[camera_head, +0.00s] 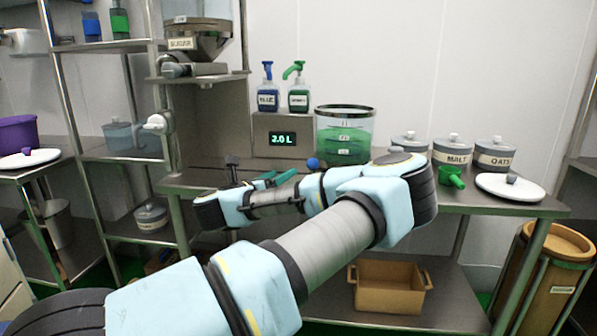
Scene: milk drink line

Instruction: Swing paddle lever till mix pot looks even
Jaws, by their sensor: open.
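The mix pot (346,142) is a clear, dark-rimmed vessel of green liquid standing at the back of the steel bench. Its liquid looks mostly green; whether it is even throughout I cannot tell at this size. A blue ball knob (313,163) shows in front of the pot's lower left, perhaps the paddle lever's end; its shaft is hidden by my arm. My gripper (268,179), with teal fingers, is open to the left of the knob and apart from it. My arm hides part of the bench front.
A 2.0 L display (283,139) carries blue and green pump bottles (298,96). At right are lidded MALT (453,152) and OATS (494,155) jars, a green scoop (452,177) and a white lid (511,188). A hopper (199,42) hangs upper left.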

